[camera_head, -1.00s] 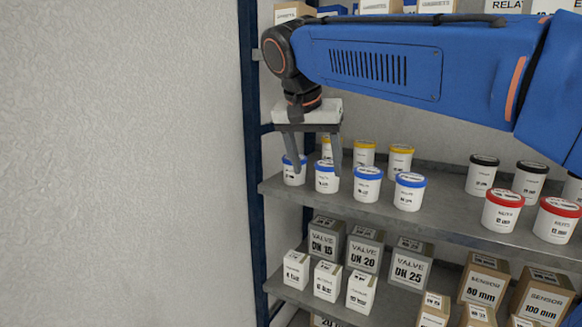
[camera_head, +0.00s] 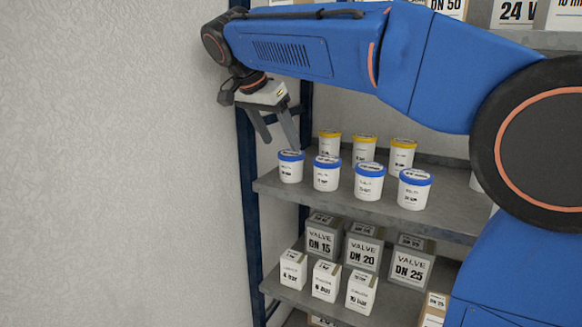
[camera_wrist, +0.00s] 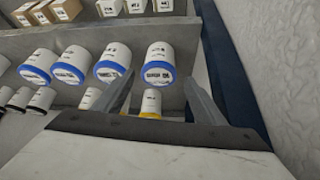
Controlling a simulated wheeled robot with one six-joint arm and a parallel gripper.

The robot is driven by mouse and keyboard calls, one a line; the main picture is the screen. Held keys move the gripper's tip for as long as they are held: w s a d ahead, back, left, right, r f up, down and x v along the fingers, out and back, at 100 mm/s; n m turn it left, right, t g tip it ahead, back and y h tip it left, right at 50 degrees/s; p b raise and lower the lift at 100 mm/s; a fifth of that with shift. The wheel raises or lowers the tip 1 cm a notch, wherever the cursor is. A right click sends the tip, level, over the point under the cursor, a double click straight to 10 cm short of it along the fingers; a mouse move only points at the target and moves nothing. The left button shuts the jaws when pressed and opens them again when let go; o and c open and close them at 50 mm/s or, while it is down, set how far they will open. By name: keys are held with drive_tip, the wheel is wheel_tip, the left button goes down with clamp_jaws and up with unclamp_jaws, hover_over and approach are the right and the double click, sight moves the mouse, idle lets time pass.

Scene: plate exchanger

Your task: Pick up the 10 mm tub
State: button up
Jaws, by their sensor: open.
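Several white tubs with blue lids stand in a front row on the middle shelf; their small labels are too blurred for me to tell which is 10 mm. The leftmost blue-lidded tub (camera_head: 290,168) is closest to my gripper (camera_head: 282,143), which is open, empty and tilted above and slightly left of it. In the wrist view, which is upside down, this end tub (camera_wrist: 158,62) appears between the two spread fingers (camera_wrist: 160,88). The other blue-lidded tubs are the second (camera_head: 326,174), third (camera_head: 369,183) and fourth (camera_head: 414,190), to its right.
Yellow-lidded tubs (camera_head: 364,150) stand behind the blue row on the same shelf (camera_head: 330,204). A dark blue shelf post (camera_head: 248,185) and a wall (camera_head: 120,180) are close on the left. Valve boxes (camera_head: 364,248) and smaller white boxes (camera_head: 326,281) fill the shelf below.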

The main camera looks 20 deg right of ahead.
sight(291, 163)
drive_tip(key=x, duration=1)
drive_tip(key=c, duration=1.4)
